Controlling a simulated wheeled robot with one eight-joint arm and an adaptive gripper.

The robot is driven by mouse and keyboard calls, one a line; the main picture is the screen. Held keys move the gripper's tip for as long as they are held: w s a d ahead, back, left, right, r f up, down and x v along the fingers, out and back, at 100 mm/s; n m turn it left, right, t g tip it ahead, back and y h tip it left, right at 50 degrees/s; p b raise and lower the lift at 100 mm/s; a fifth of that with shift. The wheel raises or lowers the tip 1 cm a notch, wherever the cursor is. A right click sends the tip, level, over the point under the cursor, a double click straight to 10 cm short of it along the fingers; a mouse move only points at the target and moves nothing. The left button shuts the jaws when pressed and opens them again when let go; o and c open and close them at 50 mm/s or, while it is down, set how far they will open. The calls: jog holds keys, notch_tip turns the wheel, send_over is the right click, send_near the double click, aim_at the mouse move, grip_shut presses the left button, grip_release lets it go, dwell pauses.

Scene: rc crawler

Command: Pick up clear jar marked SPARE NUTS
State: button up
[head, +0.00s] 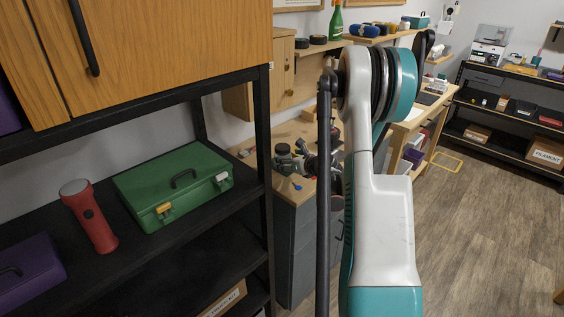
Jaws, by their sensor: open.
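I cannot make out a clear jar marked SPARE NUTS in the head view. My white and teal arm fills the middle of the picture and hides part of the workbench (295,190) and what lies behind it. My gripper is not in view; only arm links and a large joint show.
A black shelf (165,246) at left holds a green toolbox (150,190), a red flashlight (90,222) and a purple case (28,275). A wooden cabinet (170,50) is above. A black rack (530,118) stands far right. Wooden floor (480,240) at right is mostly clear.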

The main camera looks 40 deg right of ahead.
aim_at(282, 155)
jog(key=shift+r+b+x, duration=0.15)
jog(key=shift+b+x, duration=0.45)
jog(key=shift+x, duration=0.9)
jog(key=shift+r+b+x, duration=0.2)
jog(key=shift+b+x, duration=0.4)
jog(key=shift+x, duration=0.85)
jog(key=shift+w+d, duration=0.15)
jog(key=shift+c, duration=0.4)
jog(key=c, duration=0.8)
